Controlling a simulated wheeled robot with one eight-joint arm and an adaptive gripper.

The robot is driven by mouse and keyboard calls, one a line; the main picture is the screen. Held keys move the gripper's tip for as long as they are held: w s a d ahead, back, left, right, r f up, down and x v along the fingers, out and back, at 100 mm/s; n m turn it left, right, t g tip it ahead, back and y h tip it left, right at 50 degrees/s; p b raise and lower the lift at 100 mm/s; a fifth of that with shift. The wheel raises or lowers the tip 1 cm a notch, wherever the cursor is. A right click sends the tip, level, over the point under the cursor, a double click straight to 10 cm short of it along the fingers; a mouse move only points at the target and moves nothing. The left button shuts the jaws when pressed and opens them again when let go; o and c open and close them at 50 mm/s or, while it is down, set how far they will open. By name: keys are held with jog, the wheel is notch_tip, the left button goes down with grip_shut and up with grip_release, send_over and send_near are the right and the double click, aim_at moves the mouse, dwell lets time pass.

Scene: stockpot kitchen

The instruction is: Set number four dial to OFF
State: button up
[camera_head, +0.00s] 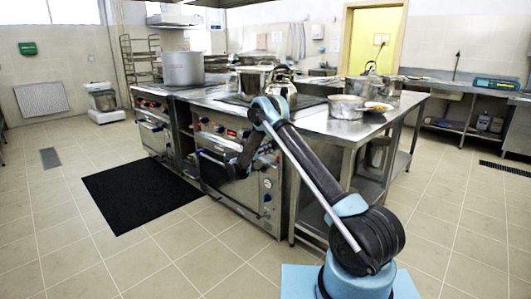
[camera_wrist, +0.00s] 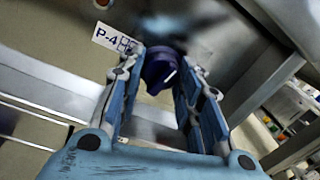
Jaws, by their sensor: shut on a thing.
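In the wrist view a dark blue-black dial (camera_wrist: 158,70) sits on the steel stove front. A white label reading "P-4" (camera_wrist: 108,36) with a small diagram is beside it, up and to the left. My gripper (camera_wrist: 164,66) has its two blue fingers on either side of the dial and is shut on it. A small pale mark shows on the dial's face, but I cannot tell which setting it points to. In the head view my gripper (camera_head: 238,167) is at the front of the stove (camera_head: 225,182), and my arm hides the dial it holds.
Other dials and red lights line the stove front. A large stockpot (camera_head: 183,68) stands on the left range. A steel table (camera_head: 335,123) with pots is to the right of the stove. A black mat (camera_head: 140,192) lies on the floor at left; the tiled floor in front is clear.

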jog(key=shift+n, duration=1.7)
jog(key=o, duration=1.1)
jog(key=v, duration=1.2)
jog(key=shift+d+f, duration=0.15)
jog(key=shift+f, duration=0.05)
jog(key=shift+s, duration=0.1)
